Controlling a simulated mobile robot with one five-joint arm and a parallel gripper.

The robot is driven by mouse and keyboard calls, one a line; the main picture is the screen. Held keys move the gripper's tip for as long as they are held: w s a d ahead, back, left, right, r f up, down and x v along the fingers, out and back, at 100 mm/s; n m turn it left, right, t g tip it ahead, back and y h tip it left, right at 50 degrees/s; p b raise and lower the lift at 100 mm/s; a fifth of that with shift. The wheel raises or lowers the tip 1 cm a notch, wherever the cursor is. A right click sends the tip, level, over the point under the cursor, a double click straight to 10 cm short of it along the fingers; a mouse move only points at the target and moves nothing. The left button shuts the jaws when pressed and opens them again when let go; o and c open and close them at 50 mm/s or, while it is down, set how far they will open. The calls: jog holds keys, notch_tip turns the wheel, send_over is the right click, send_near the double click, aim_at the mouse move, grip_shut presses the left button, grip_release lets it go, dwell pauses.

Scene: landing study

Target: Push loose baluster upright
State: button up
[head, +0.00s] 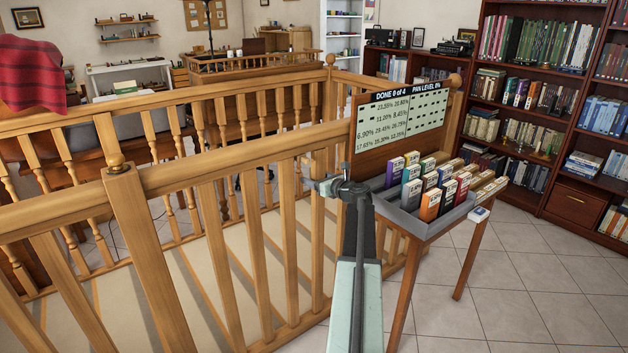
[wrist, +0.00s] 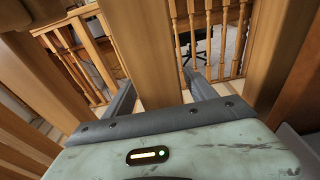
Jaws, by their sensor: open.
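A wooden railing (head: 230,170) with several flat balusters crosses the head view. My gripper (head: 318,185) is at the railing's right part, just below the top rail, beside a flat baluster (head: 318,235). In the wrist view my gripper (wrist: 162,92) is open, with one grey finger on each side of a wooden baluster (wrist: 152,45). The baluster stands between the fingers; whether either touches it I cannot tell. It looks slanted in the wrist view, but that view is itself tilted. Which baluster is loose is not clear. The fingertips are partly hidden in the head view.
A small table with a grey tray (head: 408,222) of colored boxes and a board marked "DONE 0 of 4" (head: 400,118) stands close to the right of my arm. Another wooden baluster (wrist: 283,60) stands right of my gripper. Tiled floor (head: 540,270) is clear at right.

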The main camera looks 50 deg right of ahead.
jog(key=p+v, duration=0.1)
jog(key=v, duration=0.6)
jog(key=shift+s, duration=0.35)
jog(key=shift+a, duration=0.1)
